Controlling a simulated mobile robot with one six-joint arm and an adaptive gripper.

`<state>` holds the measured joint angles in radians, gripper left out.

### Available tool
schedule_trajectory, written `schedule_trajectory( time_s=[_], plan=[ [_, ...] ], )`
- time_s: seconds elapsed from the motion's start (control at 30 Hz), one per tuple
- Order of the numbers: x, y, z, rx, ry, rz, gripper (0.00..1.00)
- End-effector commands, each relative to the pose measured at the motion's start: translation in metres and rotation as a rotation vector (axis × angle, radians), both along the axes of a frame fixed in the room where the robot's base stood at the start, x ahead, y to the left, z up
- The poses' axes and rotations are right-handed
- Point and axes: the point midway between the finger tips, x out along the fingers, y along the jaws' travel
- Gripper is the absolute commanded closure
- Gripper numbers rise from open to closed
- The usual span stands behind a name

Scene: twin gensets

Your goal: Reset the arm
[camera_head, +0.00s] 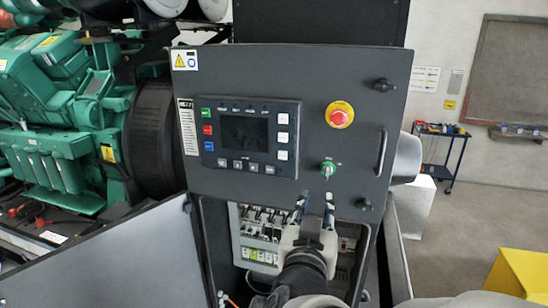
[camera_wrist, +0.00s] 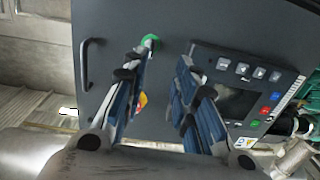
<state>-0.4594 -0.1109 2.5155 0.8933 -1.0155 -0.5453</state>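My gripper (camera_head: 315,199) is in front of the lower edge of the dark control panel (camera_head: 300,85), pointing at it. Its two fingers stand apart with nothing between them; the wrist view also shows the open gripper (camera_wrist: 162,68). A green selector knob (camera_head: 328,168) sits just above the fingertips in the head view. In the wrist view the green knob (camera_wrist: 151,40) shows beside one fingertip; I cannot tell whether they touch. The red emergency stop (camera_head: 340,114) on its yellow plate is higher on the panel, and is partly hidden behind a finger in the wrist view.
Below the panel is an open compartment with breakers (camera_head: 262,235), partly hidden by my arm. A grey open door (camera_head: 110,260) swings out at left. A handle (camera_head: 382,152) is on the panel's right. A green engine (camera_head: 50,110) stands left; a yellow block (camera_head: 522,270) stands right.

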Motion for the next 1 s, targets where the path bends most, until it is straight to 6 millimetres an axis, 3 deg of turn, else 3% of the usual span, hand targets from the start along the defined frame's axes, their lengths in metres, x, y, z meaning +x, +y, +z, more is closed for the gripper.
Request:
schedule_trajectory(
  time_s=[0.13,0.23,0.43,0.57,0.7,0.83,1.0],
  plan=[
    [-0.002,0.017,-0.031,0.084,0.089,0.15,0.73],
    [-0.016,0.031,-0.059,0.135,0.197,0.272,0.73],
    [-0.071,0.039,-0.126,0.168,0.478,0.424,0.73],
    [-0.124,0.022,-0.174,0.161,0.694,0.43,0.73],
    [-0.183,-0.008,-0.217,0.15,0.908,0.363,0.73],
    [-0.224,-0.032,-0.239,0.144,1.044,0.286,0.73],
    [-0.248,-0.045,-0.248,0.144,1.12,0.235,0.73]
  ],
)
